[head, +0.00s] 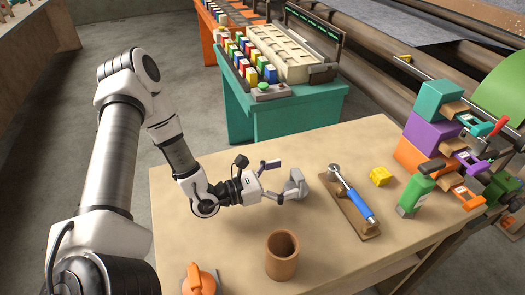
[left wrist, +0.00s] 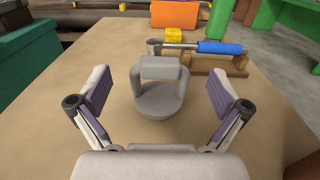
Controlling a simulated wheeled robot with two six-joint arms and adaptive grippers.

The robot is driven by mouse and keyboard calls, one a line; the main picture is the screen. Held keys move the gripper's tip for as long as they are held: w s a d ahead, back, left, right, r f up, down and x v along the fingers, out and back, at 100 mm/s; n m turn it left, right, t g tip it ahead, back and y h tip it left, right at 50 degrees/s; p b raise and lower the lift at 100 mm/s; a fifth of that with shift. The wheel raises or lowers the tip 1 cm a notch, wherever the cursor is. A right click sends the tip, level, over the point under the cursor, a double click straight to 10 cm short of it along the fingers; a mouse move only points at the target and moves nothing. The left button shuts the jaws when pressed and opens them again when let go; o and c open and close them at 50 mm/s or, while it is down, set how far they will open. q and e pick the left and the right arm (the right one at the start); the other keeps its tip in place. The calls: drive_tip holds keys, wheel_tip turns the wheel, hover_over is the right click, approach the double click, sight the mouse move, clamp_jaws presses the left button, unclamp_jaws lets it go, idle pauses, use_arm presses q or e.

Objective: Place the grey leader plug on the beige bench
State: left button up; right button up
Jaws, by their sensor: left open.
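The grey leader plug (left wrist: 160,98) is a round grey body with a blocky handle on top. It stands upright on the beige bench (head: 335,265). In the head view the plug (head: 297,184) is just past the fingertips of my left gripper (head: 276,180). My left gripper is open, and in the left wrist view its purple-padded fingers (left wrist: 160,88) spread to either side of the plug with clear gaps. I see no contact between the fingers and the plug. My right gripper is not in view.
A blue-handled tool (head: 354,202) on a wooden rest, a yellow block (head: 380,176) and a green bottle (head: 414,195) are to the right. A brown cup (head: 282,257) and an orange item (head: 200,281) are at the front. Coloured boxes (head: 432,132) stack at the right edge.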

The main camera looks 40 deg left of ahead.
use_arm(q)
drive_tip(key=p+v, duration=0.1)
drive_tip(key=v, duration=0.1)
drive_tip(key=p+v, duration=0.1)
drive_tip(key=v, duration=0.2)
drive_tip(key=p+v, duration=0.1)
drive_tip(key=v, duration=0.1)
drive_tip(key=shift+s+a+r, duration=0.2)
drive_tip(key=shift+a+r, duration=0.05)
drive_tip(key=shift+s+a+f, duration=0.15)
drive_tip(key=shift+s, duration=0.25)
drive_tip(key=shift+f, duration=0.1)
